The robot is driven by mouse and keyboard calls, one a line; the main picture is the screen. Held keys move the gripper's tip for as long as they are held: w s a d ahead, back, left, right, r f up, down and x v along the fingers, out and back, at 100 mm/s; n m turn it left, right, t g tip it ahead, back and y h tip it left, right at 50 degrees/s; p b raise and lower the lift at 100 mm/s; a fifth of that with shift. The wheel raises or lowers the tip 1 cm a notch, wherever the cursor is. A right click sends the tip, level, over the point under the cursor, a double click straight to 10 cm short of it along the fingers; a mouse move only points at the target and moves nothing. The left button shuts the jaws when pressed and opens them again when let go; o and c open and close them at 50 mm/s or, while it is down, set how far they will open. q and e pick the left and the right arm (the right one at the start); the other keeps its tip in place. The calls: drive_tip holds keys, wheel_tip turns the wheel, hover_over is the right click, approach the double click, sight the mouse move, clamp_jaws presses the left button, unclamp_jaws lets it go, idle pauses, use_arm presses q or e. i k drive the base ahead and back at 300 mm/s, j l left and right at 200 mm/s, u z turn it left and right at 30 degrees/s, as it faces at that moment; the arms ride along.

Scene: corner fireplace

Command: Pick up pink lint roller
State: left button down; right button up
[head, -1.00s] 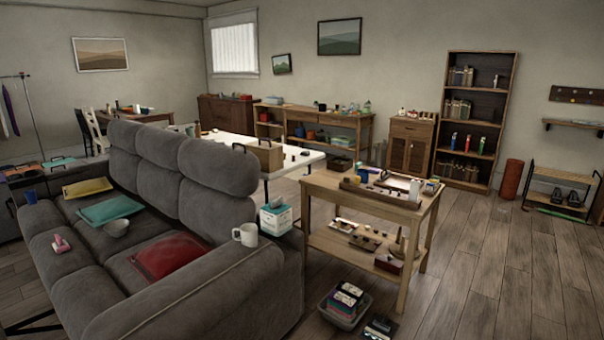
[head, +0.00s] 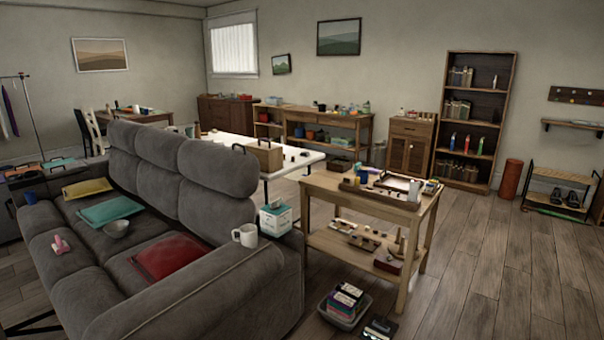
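A small pink object (head: 61,245), which looks like the pink lint roller, lies on the seat of the grey sofa (head: 150,305), on the left side of the head view. It rests on the front part of a cushion, apart from the grey bowl (head: 116,229) and the red cushion (head: 166,257). Its fine shape is too small to tell. Neither of my grippers shows in the head view.
A white mug (head: 245,235) stands on the sofa's near armrest. A wooden two-level table (head: 345,195) and a bin of boxes (head: 344,306) stand to the right. Wooden floor (head: 490,270) is open at right.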

sight(60, 243)
drive_tip(key=u, duration=1.6)
